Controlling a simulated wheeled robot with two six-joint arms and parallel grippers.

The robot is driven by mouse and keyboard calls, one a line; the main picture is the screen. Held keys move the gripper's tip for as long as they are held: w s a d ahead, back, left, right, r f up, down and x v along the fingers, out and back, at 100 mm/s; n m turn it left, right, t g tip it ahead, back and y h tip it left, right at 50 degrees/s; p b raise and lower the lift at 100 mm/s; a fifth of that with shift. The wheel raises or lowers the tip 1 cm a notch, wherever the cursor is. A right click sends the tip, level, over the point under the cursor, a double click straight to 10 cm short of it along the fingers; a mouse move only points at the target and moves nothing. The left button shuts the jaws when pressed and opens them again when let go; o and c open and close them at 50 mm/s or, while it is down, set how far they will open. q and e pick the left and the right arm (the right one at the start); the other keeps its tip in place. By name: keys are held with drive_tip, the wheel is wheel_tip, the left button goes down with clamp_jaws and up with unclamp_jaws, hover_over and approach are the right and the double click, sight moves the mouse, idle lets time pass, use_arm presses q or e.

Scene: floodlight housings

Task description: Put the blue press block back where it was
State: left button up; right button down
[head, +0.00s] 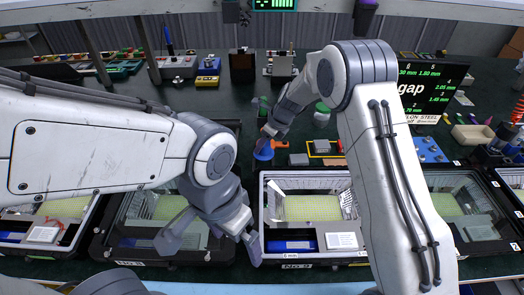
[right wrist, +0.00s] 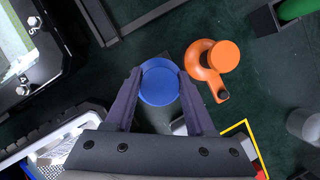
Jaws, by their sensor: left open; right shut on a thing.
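The blue press block (head: 263,153) is a round blue piece on the dark green bench, behind the open floodlight housing (head: 262,205). In the right wrist view it shows as a blue disc (right wrist: 159,82) between the fingers. My right gripper (head: 268,140) is shut on it; in the right wrist view the fingers (right wrist: 159,88) press on both its sides. Whether the block touches the bench is hard to tell. My left gripper (head: 212,240) is open and empty, low over the front edges of the two middle housings.
An orange round-topped piece with a handle (right wrist: 209,62) stands close beside the blue block. A yellow-edged square (head: 325,147) lies to the right. More housings stand along the front. A sign reading "gap" (head: 428,92) stands at the back right.

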sight(263, 153)
drive_tip(key=shift+f, duration=2)
drive_tip(key=shift+f, duration=0.4)
drive_tip(key=shift+c, duration=1.2)
unclamp_jaws()
drive_tip(key=v, duration=1.2)
drive_tip(key=shift+r, duration=0.4)
drive_tip(key=shift+s, duration=0.1)
